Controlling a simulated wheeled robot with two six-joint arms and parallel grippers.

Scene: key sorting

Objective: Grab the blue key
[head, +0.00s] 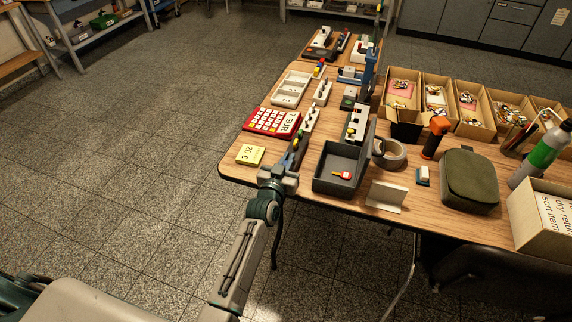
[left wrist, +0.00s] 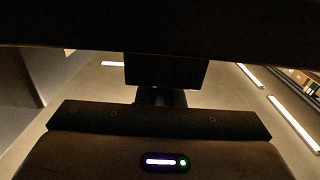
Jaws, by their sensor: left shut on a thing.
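My left gripper (head: 298,150) reaches over the near left edge of the wooden table, beside the grey open box (head: 320,183). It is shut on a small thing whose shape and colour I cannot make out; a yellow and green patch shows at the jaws. I cannot pick out a blue key for certain in either view. A small red and yellow key-like piece (head: 342,175) lies in the grey box. The left wrist view does not show the jaws or what they hold. My right gripper is not in view.
A red calculator-like device (head: 270,121) and a yellow note pad (head: 250,155) lie left of the gripper. White holders (head: 322,92) stand behind it. A tape roll (head: 389,153), a green pouch (head: 469,180) and cardboard boxes (head: 470,109) fill the right side.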

